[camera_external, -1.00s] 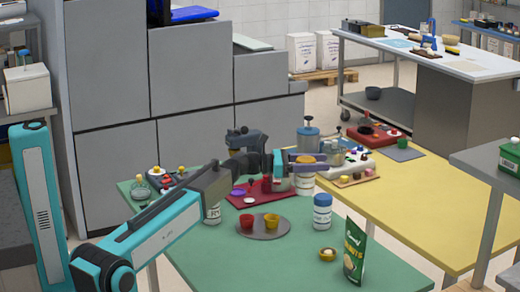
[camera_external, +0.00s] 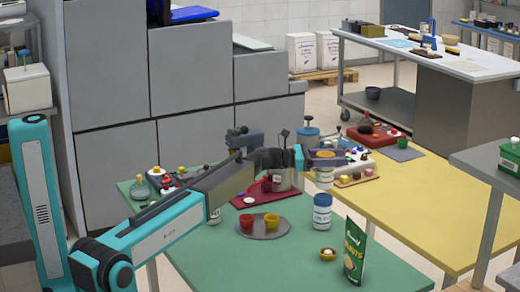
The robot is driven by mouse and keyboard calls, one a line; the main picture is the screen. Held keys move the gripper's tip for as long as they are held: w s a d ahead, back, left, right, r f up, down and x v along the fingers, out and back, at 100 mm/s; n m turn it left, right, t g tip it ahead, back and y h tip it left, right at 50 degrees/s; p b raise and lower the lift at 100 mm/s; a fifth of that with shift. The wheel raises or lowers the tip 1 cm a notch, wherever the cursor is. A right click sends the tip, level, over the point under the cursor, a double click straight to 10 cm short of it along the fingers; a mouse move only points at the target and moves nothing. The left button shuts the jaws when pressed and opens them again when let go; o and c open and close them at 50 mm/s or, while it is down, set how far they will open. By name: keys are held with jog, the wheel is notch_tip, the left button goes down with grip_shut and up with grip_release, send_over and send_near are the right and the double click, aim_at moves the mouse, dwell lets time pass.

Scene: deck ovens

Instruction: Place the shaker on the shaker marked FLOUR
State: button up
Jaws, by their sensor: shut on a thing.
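My gripper (camera_external: 328,158) is shut on a white shaker (camera_external: 323,180) with an orange-brown top, held upright. The held shaker is directly above a white shaker with a blue lid (camera_external: 322,200) on the green table. Its base looks very close to that lid; I cannot tell whether they touch. The blue-lidded shaker's label is too small to read. I cannot tell which one is marked FLOUR.
A grey plate (camera_external: 264,234) with a red cup (camera_external: 246,223) and a yellow cup (camera_external: 271,222) lies left of the blue-lidded shaker. A green pouch (camera_external: 354,250) and a small bowl (camera_external: 327,254) stand in front. The yellow table (camera_external: 430,215) is mostly clear at right.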

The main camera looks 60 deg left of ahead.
dwell(0.3)
jog(key=shift+f+p, duration=0.45)
jog(key=shift+f, duration=1.25)
jog(key=shift+f, duration=0.15)
jog(key=o, duration=1.2)
jog(key=b+v, duration=0.2)
jog(key=v, duration=1)
jog(key=shift+b, duration=0.35)
jog(key=shift+w+d, duration=0.1)
jog(key=p+x, duration=0.2)
jog(key=x, duration=0.8)
jog(key=shift+w+d+p, duration=0.3)
jog(key=shift+w, duration=0.35)
